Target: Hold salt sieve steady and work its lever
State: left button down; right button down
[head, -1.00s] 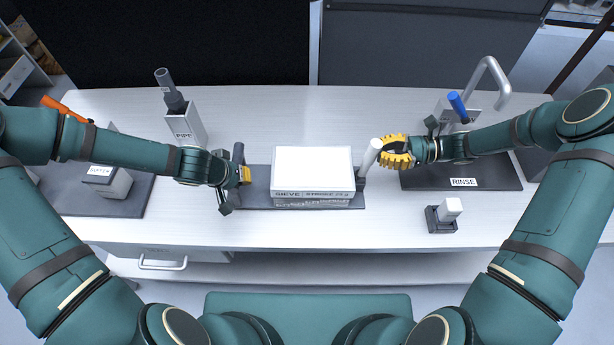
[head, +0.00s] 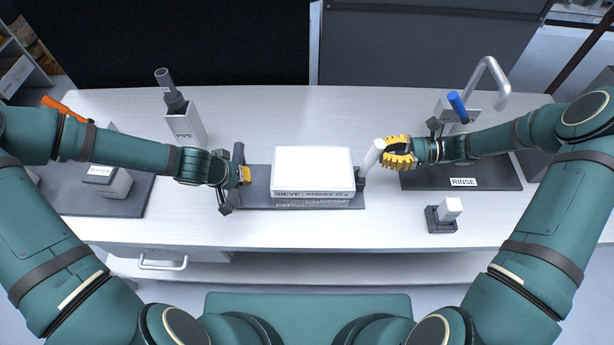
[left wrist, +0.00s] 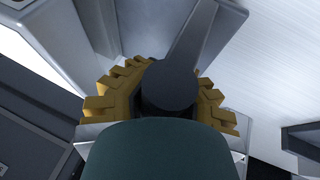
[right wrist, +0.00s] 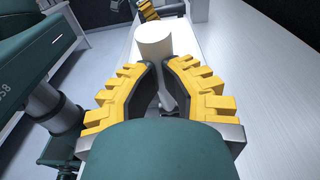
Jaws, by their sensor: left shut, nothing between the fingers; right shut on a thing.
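The salt sieve is a white box (head: 312,170) labelled SIEVE on a dark base plate (head: 256,199) in mid-table. Its white lever (head: 371,157) rises at the box's right side and leans right; its round end shows in the right wrist view (right wrist: 154,38). My right gripper (head: 390,152) is shut on the lever, below that round end in its wrist view. A dark grey upright handle (head: 238,152) stands at the plate's left end. My left gripper (head: 244,176) is beside it, shut with nothing held.
A PIPE holder (head: 186,128) stands behind the left gripper. A BUFFER block (head: 108,182) sits on a dark mat at left. A RINSE tray (head: 490,172) with a tap (head: 498,72) is at right. A small white-topped block (head: 450,208) stands in front of it.

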jog(key=d+f, duration=0.2)
jog(key=d, duration=0.3)
jog(key=shift+d, duration=0.35)
dwell(1.0)
pick_arm(q)
jog(key=c, duration=1.1)
grip_release()
jog(key=shift+o, duration=0.2)
jog(key=shift+r, duration=0.1)
jog(key=v, duration=1.1)
jog(key=shift+s+r, duration=0.25)
jog(key=shift+r, duration=0.05)
jog(key=shift+a, duration=0.15)
jog(key=shift+s, duration=0.1)
pick_arm(e)
jog(key=shift+a+f, duration=0.1)
jog(key=shift+f, duration=0.05)
